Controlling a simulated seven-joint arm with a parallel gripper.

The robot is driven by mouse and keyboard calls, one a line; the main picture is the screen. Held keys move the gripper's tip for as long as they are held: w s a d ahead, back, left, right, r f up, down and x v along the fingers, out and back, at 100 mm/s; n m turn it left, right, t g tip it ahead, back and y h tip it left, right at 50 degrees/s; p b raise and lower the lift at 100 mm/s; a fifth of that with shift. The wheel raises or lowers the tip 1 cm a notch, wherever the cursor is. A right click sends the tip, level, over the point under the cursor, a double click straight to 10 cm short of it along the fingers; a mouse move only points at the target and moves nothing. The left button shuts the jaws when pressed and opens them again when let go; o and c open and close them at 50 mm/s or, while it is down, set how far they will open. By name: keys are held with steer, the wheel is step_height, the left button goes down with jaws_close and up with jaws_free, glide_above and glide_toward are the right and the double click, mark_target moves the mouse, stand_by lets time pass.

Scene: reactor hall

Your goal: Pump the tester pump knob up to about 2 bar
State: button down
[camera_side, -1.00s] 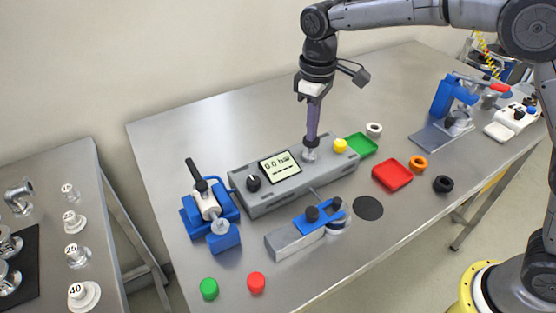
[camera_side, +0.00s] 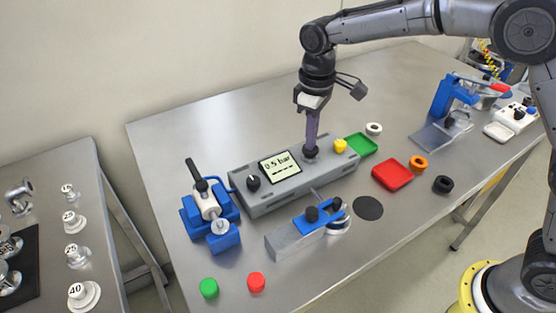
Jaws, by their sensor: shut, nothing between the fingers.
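The grey tester box (camera_side: 265,205) stands in the middle of the steel table. Its display (camera_side: 280,166) reads 0.5 bar. A black round knob (camera_side: 253,183) sits left of the display, and a yellow button (camera_side: 340,146) is at the right end. My gripper (camera_side: 311,148) points straight down, shut, at the black pump knob (camera_side: 311,153) right of the display. The fingertips appear to touch the knob from above, and it sits low on the box. The gripper hides part of the knob.
In front stands a grey block with a blue clamp (camera_side: 320,215). A blue fixture (camera_side: 210,214) stands left of the tester. Green (camera_side: 362,145) and red (camera_side: 392,175) trays lie to the right, with an orange ring (camera_side: 418,163). The table behind the tester is clear.

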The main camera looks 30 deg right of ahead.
steer(key=shift+f, duration=0.15)
steer(key=shift+r, duration=2.3)
steer(key=shift+f, duration=2.3)
steer(key=shift+r, duration=2.3)
steer(key=shift+f, duration=0.4)
steer(key=shift+f, duration=0.35)
